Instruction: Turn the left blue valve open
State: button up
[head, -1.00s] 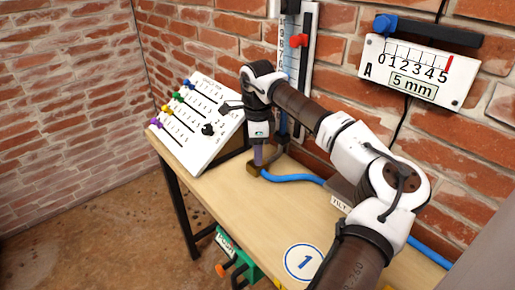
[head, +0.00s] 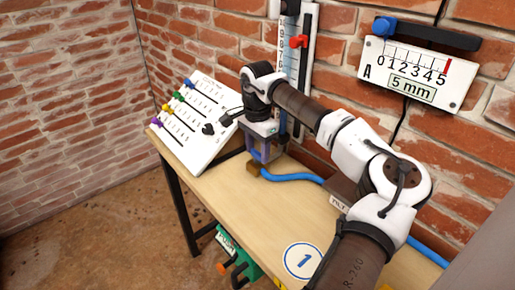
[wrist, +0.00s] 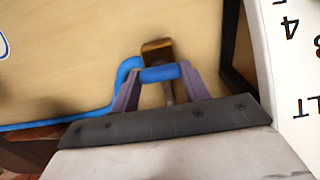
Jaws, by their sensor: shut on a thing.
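The left blue valve has a blue bar handle (wrist: 160,73) above a brass body (wrist: 157,50). In the head view the brass body (head: 255,169) sits on the bench at the foot of the wall. My gripper (wrist: 160,76) points down over the valve, its two purple fingers at the two ends of the blue handle, shut on it. In the head view my gripper (head: 264,153) hides most of the handle.
A blue hose (head: 292,177) runs right from the valve along the wooden bench (head: 235,207). A white panel with coloured sliders (head: 196,122) stands close on the left. A scale with a red slider (head: 298,41) and a 5 mm gauge (head: 416,76) hang on the wall.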

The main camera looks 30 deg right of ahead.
aim_at(257, 152)
dwell(0.4)
jog(key=o, duration=1)
notch_tip(257, 152, up, 14)
jog(key=shift+f+b, duration=0.1)
jog(key=shift+b, duration=0.65)
